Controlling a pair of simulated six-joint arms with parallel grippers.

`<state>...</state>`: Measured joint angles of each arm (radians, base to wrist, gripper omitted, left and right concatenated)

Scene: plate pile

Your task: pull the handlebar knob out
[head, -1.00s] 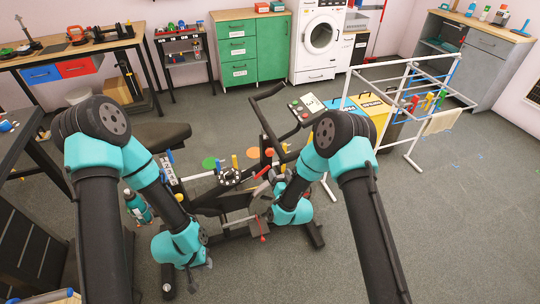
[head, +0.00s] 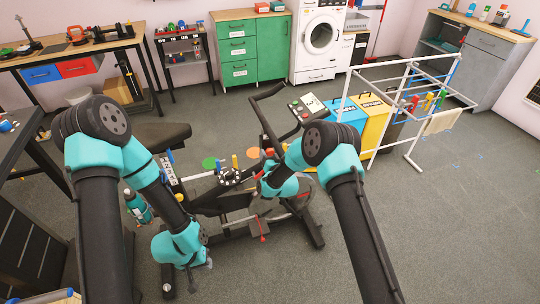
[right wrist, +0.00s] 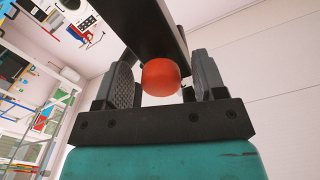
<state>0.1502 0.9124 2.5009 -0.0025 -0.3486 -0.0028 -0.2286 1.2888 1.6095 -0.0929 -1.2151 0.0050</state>
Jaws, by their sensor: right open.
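In the right wrist view a round red-orange knob (right wrist: 161,77) shows between the two fingers of my right gripper (right wrist: 163,72). The fingers are apart, with a visible gap on each side of the knob. A black bar (right wrist: 135,28) runs behind and above the knob. In the head view the exercise bike with black handlebars (head: 268,118) stands mid-floor. My right arm reaches over it and hides part of it; the right fingertips are too small to make out there.
A white drying rack (head: 400,75) and blue and yellow bins (head: 374,120) stand right of the bike. A small panel (head: 306,106) is near the handlebars. Green, orange and other small parts sit along the bike.

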